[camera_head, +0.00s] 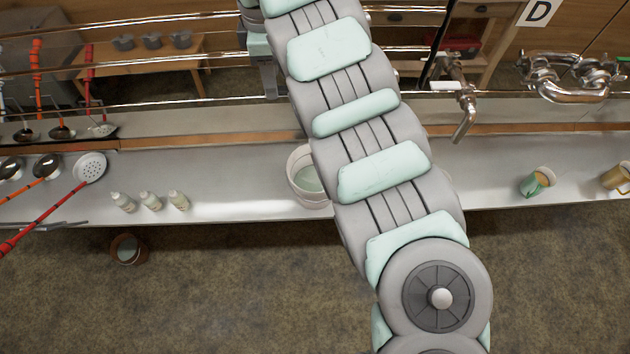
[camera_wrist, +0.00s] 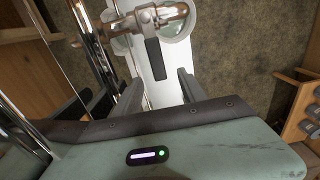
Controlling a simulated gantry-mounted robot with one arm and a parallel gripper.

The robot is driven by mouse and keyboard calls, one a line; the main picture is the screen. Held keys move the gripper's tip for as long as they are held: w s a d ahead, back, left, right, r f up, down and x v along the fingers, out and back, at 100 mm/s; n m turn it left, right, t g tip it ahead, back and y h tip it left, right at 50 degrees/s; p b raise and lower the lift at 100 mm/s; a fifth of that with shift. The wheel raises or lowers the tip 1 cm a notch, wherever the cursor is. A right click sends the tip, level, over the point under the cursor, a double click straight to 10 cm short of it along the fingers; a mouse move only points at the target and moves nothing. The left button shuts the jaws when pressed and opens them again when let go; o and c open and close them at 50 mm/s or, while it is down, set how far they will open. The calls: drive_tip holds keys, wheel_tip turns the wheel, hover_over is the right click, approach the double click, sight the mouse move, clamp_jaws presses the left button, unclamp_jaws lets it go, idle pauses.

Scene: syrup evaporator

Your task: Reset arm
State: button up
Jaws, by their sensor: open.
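My arm (camera_head: 372,130) crosses the head view from the top to the lower right. I cannot make out my gripper's fingertips in that view. In the wrist view my gripper (camera_wrist: 160,90) shows as two dark fingers standing apart, above its pale green body with a lit indicator. The fingers are open with nothing held between them. The white counter strip and a metal pipe (camera_wrist: 145,20) lie beyond them.
A long metal counter (camera_head: 240,190) holds ladles, a skimmer (camera_head: 90,168), several small bottles (camera_head: 150,201), a white bucket (camera_head: 306,180) partly behind my arm, and mugs (camera_head: 537,182). Taps (camera_head: 466,112) and shiny rails stand behind. A small pot (camera_head: 127,250) sits on the floor.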

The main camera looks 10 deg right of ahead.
wheel_tip(320, 180, up, 6)
drive_tip(key=p, duration=0.3)
drive_tip(key=shift+r, duration=0.1)
idle(1.5)
